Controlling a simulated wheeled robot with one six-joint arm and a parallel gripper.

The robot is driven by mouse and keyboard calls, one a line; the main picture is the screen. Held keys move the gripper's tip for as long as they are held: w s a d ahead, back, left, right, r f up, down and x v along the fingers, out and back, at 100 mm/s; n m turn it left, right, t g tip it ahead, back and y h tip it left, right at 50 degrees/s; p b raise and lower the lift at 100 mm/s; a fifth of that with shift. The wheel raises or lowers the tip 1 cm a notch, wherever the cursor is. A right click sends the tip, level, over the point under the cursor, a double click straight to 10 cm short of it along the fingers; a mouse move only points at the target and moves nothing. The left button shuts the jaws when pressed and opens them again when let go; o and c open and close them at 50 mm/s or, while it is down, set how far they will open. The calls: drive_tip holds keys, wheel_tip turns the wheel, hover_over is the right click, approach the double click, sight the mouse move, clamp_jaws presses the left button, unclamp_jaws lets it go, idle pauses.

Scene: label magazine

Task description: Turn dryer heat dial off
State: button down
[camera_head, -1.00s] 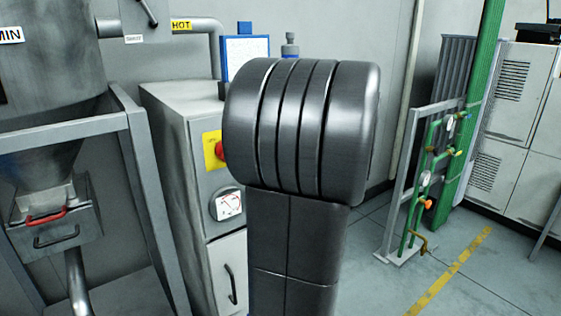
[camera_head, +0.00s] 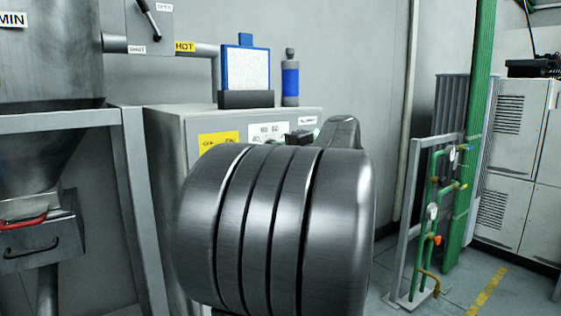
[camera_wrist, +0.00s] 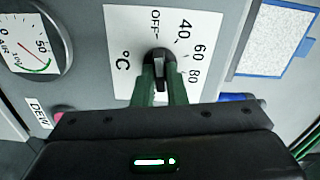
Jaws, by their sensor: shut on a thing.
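The heat dial is a black knob (camera_wrist: 160,56) on a white plate (camera_wrist: 123,22) marked OFF, 40, 60, 80 and °C, seen in the wrist view. My gripper (camera_wrist: 159,78) has its green fingers on either side of the knob, shut on it. OFF lies to the knob's upper left, and the numbers run down its right side. I cannot tell for sure which mark the knob points to. In the head view the white plate (camera_head: 265,131) shows on the grey dryer cabinet (camera_head: 183,124), and my arm hides much of the cabinet front.
A round air gauge (camera_wrist: 32,42) sits left of the dial plate in the wrist view. A blue-framed panel (camera_head: 246,68) and a blue bottle (camera_head: 290,80) stand on the cabinet. A hopper frame (camera_head: 136,185) is at left, and green piping (camera_head: 432,215) at right.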

idle(0.4)
drive_tip(key=c, duration=1.5)
unclamp_jaws()
drive_tip(key=shift+o, duration=0.2)
drive_tip(key=v, duration=1.4)
drive_tip(key=x, duration=1.4)
